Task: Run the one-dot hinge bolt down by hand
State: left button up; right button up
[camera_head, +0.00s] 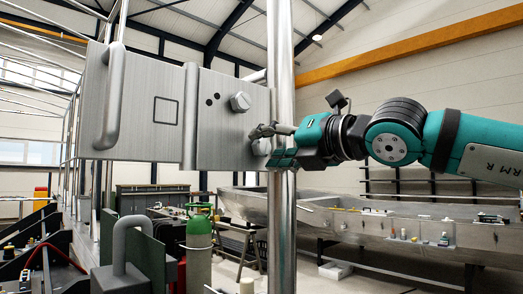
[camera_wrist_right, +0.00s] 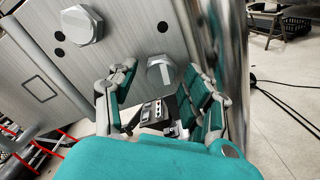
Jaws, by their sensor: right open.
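The one-dot hinge bolt (camera_wrist_right: 161,70) is a grey hex-headed bolt on the brushed-metal hinge plate (camera_head: 228,130), with a single dark dot (camera_wrist_right: 162,27) on the plate near it. In the head view my right gripper largely hides this bolt at the plate's lower right. The right gripper (camera_head: 268,145) is open and empty. In the right wrist view its fingers (camera_wrist_right: 160,98) are spread, with the bolt head showing in the gap between them near the tips; I cannot tell whether they touch it. The two-dot bolt (camera_head: 240,101) is higher up, beside two dark dots. My left gripper is not in view.
A vertical metal post (camera_head: 282,220) stands close by the plate's right edge, behind my right gripper. A gate panel (camera_head: 150,105) with a tall handle (camera_head: 112,98) adjoins the plate on the left. A green cylinder (camera_head: 199,250) and a long metal float (camera_head: 400,232) stand farther back.

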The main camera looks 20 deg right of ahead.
jog(key=shift+w, duration=0.3)
jog(key=n, duration=0.6)
jog(key=shift+r+n+p, duration=0.15)
jog(key=shift+n+p, duration=0.25)
jog(key=n, duration=0.5)
jog(key=shift+p, duration=0.35)
jog(key=n, duration=0.2)
jog(key=shift+n+p, duration=0.35)
jog(key=shift+n, duration=0.05)
jog(key=n+p, duration=0.1)
jog(key=n, duration=0.8)
jog(key=shift+p, duration=0.4)
